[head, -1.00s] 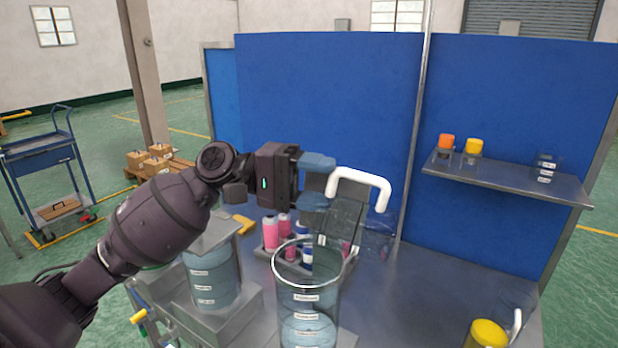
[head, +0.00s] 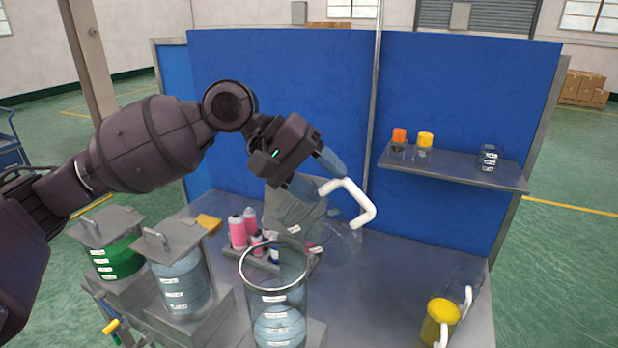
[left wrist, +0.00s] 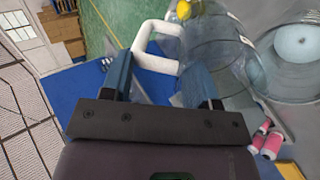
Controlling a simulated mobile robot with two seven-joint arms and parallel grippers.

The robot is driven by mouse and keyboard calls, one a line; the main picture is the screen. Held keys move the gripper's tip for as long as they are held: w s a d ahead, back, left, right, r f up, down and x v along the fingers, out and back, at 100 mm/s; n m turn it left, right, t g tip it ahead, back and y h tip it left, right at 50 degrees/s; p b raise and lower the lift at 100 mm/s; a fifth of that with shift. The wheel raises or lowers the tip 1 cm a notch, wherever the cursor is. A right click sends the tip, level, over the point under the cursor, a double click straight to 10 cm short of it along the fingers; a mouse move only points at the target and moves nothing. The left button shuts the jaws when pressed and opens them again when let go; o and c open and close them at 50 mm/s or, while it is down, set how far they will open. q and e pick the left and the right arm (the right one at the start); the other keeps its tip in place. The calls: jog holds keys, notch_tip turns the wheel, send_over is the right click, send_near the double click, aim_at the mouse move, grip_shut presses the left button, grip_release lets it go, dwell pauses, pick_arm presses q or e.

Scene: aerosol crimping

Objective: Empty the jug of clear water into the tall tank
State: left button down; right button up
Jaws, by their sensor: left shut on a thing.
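My left gripper (head: 318,174) is shut on the white handle (head: 364,200) of the clear jug. The handle also shows in the left wrist view (left wrist: 143,42). The jug's transparent body (left wrist: 212,45) lies right of the handle in the left wrist view. It is tilted and held off the table. In the head view its outline is hard to make out, and I cannot see how much water is in it. The tall tank (head: 250,312) is an open clear cylinder in front of the jug, with pale blue liquid low in it. My right gripper is not in view.
Two lidded tanks, one green (head: 118,258) and one pale blue (head: 180,284), stand left. Pink-bodied bottles (head: 238,233) sit behind the tall tank. A yellow jug (head: 440,318) stands at the right edge. A shelf (head: 460,173) hangs on the blue panel. The table's right middle is clear.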

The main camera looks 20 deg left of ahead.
aim_at(339, 185)
pick_arm(q)
jog(key=shift+w+d+r+y, duration=0.1)
jog(key=shift+d+r+y, duration=0.25)
jog(key=shift+y, duration=0.25)
jog(key=shift+w+d+r+y, duration=0.1)
jog(key=shift+d+r+y, duration=0.1)
jog(key=shift+d+y, duration=0.35)
jog(key=shift+d+g+y+p, duration=0.1)
jog(key=shift+g+y+p, duration=0.35)
jog(key=shift+p, duration=0.15)
jog(key=shift+d+f+y, duration=0.2)
jog(key=shift+y, duration=0.3)
jog(key=shift+w+d+f+g+y, duration=0.1)
jog(key=shift+d+f+g+y, duration=0.2)
jog(key=shift+f+y, duration=0.5)
jog(key=shift+d+f+y, duration=0.15)
jog(key=shift+f+y, duration=0.6)
jog(key=shift+y, duration=0.25)
jog(key=shift+w+y, duration=0.1)
jog(key=shift+y, duration=0.2)
jog(key=shift+r, duration=1.85)
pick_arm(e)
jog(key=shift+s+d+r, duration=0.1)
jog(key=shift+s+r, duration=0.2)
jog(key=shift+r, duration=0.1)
